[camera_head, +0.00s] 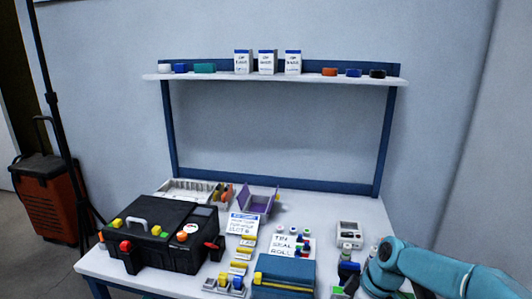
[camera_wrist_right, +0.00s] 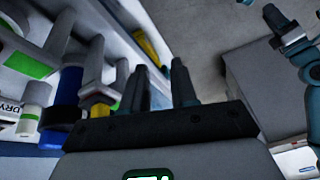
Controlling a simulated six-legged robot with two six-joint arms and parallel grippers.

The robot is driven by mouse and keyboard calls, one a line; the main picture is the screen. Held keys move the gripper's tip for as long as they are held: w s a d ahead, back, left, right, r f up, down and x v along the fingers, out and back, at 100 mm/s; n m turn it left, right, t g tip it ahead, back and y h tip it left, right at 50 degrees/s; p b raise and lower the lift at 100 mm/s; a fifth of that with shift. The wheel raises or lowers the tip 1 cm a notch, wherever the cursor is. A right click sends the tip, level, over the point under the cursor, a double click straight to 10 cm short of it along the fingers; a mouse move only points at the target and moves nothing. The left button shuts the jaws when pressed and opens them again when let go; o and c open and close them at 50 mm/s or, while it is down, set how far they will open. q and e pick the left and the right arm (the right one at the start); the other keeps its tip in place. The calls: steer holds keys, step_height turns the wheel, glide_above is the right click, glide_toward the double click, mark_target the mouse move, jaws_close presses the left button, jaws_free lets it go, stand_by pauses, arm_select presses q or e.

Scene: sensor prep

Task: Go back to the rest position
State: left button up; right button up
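My right arm enters the head view from the lower right, bent over the bench's front right corner. Its gripper hangs low there, partly hidden by the arm. In the right wrist view the two dark fingers of my right gripper (camera_wrist_right: 159,88) stand apart, with no held object visible between them. Beside them are bench items, including a white bottle with a green band (camera_wrist_right: 32,110). No left arm shows in the head view. A teal part with dark tips (camera_wrist_right: 288,32) shows at the upper right of the wrist view; I cannot tell whether it is my left gripper.
The workbench (camera_head: 374,215) carries a black case (camera_head: 160,245), a purple open box (camera_head: 258,198), a teal box (camera_head: 285,278), a small white device (camera_head: 349,234) and a card reading "TIN SEAL ROLL" (camera_head: 285,246). A shelf (camera_head: 215,77) holds white boxes. A red case (camera_head: 45,195) stands left.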

steer(key=s+a+f+m, duration=0.1)
steer(key=s+f+m, duration=0.1)
steer(key=f, duration=0.4)
steer(key=s+a+f+m, duration=0.2)
steer(key=s+f, duration=0.1)
steer(key=f, duration=0.2)
steer(key=s+a+f+m, duration=0.2)
steer(key=s+f+m, duration=0.4)
steer(key=s, duration=0.5)
steer(key=s+a+f+m, duration=0.2)
steer(key=s+f+m, duration=0.2)
steer(key=s+f, duration=0.45)
step_height(320, 180, up, 23)
steer(key=s+p, duration=0.1)
steer(key=p, duration=2.1)
steer(key=shift+a+r, duration=0.1)
